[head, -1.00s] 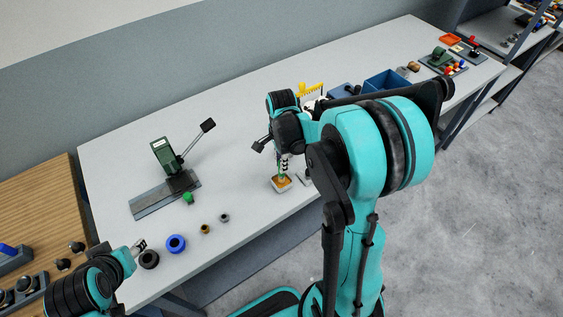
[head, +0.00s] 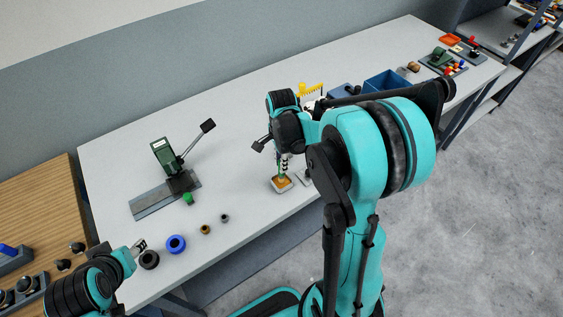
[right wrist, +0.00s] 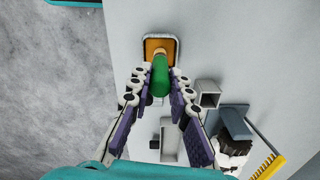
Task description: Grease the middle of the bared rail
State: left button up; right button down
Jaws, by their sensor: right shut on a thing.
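A grey rail (head: 148,204) lies on the table at left. A dark carriage with a green upright block (head: 163,155) and a lever sits over its right part, leaving the left part bare. My right gripper (head: 283,158) is shut on a green-handled tool, probably a brush; its green handle (right wrist: 160,80) shows between the fingers in the right wrist view. The tool points down into a small square dish (head: 273,186) of amber grease, also in the right wrist view (right wrist: 176,42). The tool's tip is hard to make out. My left gripper (head: 139,246) is at lower left, its fingers too small to judge.
A blue ring (head: 176,243), a black ring (head: 149,260) and small brown and grey pieces lie along the front edge. A blue bin (head: 387,82) stands further right. Grey blocks (right wrist: 207,94) lie near the dish. The table between dish and rail is mostly clear.

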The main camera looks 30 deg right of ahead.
jog(key=shift+r+p, duration=2.3)
jog(key=shift+r, duration=1.05)
jog(key=shift+f, duration=0.1)
